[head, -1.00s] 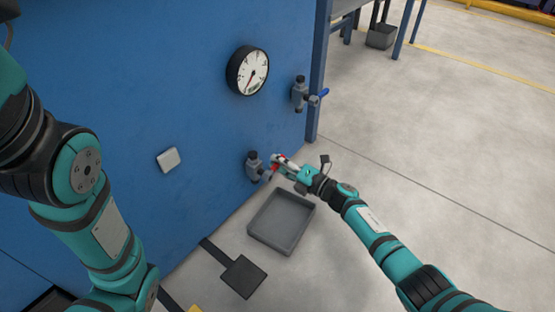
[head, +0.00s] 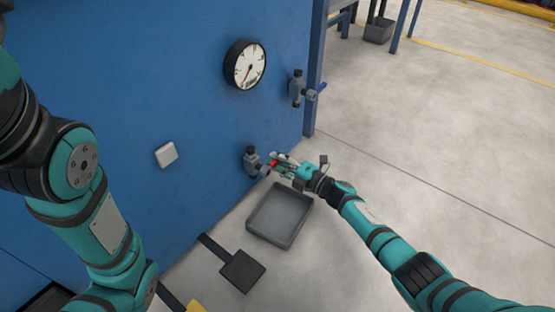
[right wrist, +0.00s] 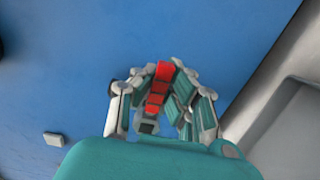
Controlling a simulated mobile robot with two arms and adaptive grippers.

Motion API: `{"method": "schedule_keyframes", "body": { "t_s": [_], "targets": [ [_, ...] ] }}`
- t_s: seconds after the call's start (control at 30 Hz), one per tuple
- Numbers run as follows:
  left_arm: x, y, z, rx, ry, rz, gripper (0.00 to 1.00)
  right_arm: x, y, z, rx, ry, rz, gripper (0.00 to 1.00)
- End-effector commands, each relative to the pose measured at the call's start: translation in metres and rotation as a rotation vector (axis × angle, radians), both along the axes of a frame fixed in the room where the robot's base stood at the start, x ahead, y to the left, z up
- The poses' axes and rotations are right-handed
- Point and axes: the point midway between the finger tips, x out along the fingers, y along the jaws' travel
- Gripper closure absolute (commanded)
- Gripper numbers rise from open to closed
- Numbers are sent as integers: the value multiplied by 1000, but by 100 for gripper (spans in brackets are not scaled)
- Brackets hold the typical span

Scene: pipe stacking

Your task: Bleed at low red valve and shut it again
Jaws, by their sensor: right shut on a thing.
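The low valve (head: 252,160) sits on the blue wall, a dark grey body with a red handle (head: 273,162). My right gripper (head: 277,163) is shut on the red handle. In the right wrist view the red handle (right wrist: 160,86) lies between the two fingers, and its far end shows past them. The valve body is largely hidden there. A round gauge (head: 245,65) with a white face and black rim is on the wall above; its fine scale is too small to read. My left arm stands at the left, its gripper out of view.
A grey open tray (head: 280,214) lies on the floor below the low valve and looks empty. A second valve with a blue handle (head: 321,88) is higher, near the wall's right edge. A dark floor plate (head: 242,271) lies nearer.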

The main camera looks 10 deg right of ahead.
Motion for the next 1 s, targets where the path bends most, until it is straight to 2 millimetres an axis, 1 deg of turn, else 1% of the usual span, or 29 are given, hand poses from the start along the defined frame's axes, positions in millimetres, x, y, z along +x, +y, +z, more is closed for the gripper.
{"method": "schedule_keyframes", "body": {
  "t_s": [0.1, 0.13, 0.3, 0.37, 0.6, 0.73, 0.87, 1.0],
  "targets": [
    [0, 0, 0, 0, 0, 0, 62, -1, -1, -2, 6, 9, -3, 100],
    [0, 0, 0, 0, 0, 0, 62, -1, -1, -2, 5, 9, -3, 92],
    [0, 0, 0, 0, 0, 0, 62, -1, -1, -2, 4, 6, -3, 69],
    [0, 0, 0, 0, 0, 0, 62, 0, -1, -2, 3, 6, -3, 62],
    [0, 1, 0, -3, 2, -1, 62, -1, -1, -1, 2, 4, -2, 62],
    [1, 1, 0, -3, 3, -1, 62, -5, -6, -2, 1, 4, -2, 62],
    [0, 0, 0, -2, 2, 0, 62, -19, -19, -2, -1, 5, -2, 62],
    [0, 0, 0, -1, 0, 0, 62, -41, -42, -2, -1, 5, -2, 62]
  ]
}}
